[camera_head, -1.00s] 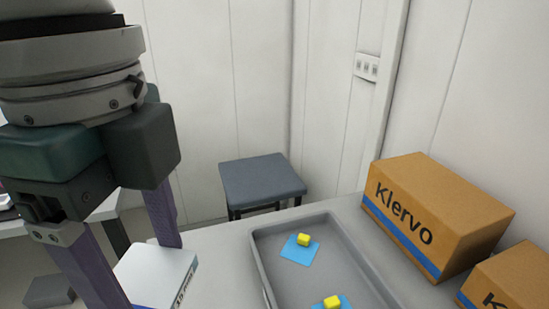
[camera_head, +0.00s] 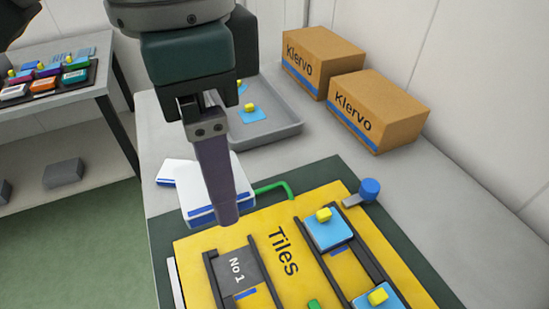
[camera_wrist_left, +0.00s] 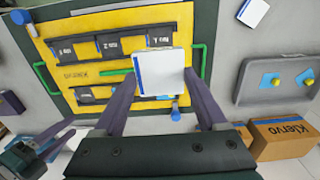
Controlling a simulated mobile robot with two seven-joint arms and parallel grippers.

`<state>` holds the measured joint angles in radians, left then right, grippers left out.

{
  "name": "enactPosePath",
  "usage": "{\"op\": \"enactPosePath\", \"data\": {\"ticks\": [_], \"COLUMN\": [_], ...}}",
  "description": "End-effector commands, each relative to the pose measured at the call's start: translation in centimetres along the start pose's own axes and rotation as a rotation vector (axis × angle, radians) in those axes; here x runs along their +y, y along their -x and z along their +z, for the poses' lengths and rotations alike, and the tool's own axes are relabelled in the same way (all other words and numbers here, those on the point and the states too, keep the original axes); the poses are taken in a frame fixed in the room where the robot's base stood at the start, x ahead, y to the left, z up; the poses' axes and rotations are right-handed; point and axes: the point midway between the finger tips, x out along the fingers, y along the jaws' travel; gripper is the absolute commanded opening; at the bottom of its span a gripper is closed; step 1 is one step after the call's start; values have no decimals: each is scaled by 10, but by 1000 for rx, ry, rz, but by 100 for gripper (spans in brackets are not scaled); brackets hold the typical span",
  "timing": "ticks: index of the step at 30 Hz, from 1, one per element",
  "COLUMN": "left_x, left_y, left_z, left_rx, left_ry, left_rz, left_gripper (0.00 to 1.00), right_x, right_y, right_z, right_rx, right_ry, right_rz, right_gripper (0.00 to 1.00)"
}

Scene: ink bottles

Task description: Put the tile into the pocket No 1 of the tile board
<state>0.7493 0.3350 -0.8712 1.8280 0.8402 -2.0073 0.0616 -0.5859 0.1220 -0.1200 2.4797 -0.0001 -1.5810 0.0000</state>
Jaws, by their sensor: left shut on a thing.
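My left gripper (camera_head: 222,205) is shut on a white tile (camera_head: 207,197) with a blue band, a flat square slab. In the left wrist view the tile (camera_wrist_left: 162,72) sits between the two fingertips. In the head view it appears above the far left edge of the yellow tile board (camera_head: 200,240). Pocket No 1 (camera_head: 238,270) is a dark frame on the board, lower in the head view than the tile, with nothing in it that I can see. My right gripper (camera_wrist_left: 66,130) shows at the lower left of the left wrist view; its opening is unclear.
Light blue tiles with yellow knobs (camera_head: 327,230) sit on the board's right row. A blue knob (camera_head: 369,188) and green handle (camera_head: 272,188) stand at its far edge. Behind are another white slab (camera_head: 172,172), a grey tray (camera_head: 285,128) and two cartons (camera_head: 378,112).

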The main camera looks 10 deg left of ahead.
Motion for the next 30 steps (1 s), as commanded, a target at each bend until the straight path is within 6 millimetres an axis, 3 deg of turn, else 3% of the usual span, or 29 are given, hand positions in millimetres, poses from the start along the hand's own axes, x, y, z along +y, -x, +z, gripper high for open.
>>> {"op": "enactPosePath", "data": {"ticks": [4, 15, 30], "left_x": [1, 1, 0], "left_y": [-37, -138, -196], "left_z": [1, 1, 0], "left_rx": [-3, -5, -1], "left_ry": [6, 3, 1], "left_rz": [5, 2, -1], "left_gripper": [13, 13, 13], "right_x": [0, -1, -2], "right_y": [-19, -34, -48], "right_z": [3, 7, 12], "right_rx": [7, 9, 9], "right_ry": [0, 0, -2], "right_rz": [1, 1, -1], "right_gripper": [55, 55, 55]}}
